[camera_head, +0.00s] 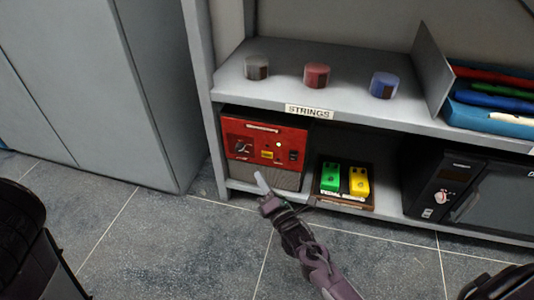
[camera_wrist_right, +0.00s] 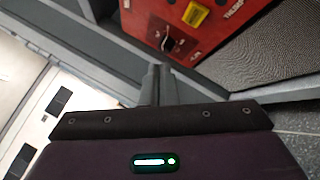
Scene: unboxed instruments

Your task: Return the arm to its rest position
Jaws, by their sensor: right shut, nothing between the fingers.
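My right gripper (camera_head: 262,183) is shut and empty. In the head view it is in front of the lower shelf, its tip overlapping the lower part of a red amplifier (camera_head: 264,141). In the right wrist view the closed fingers (camera_wrist_right: 157,84) point toward the shelf edge, and the red amplifier (camera_wrist_right: 200,25) fills the upper part. I cannot tell whether the fingers touch anything. My left gripper is not in view.
The upper shelf (camera_head: 340,95) holds grey, red and blue round containers and a blue tray (camera_head: 490,112) of coloured items. The lower shelf also holds a pedal board (camera_head: 345,201) with green and yellow pedals, and a black device (camera_head: 440,185). A grey cabinet (camera_head: 100,90) stands left. Tiled floor (camera_head: 180,250) is open in front.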

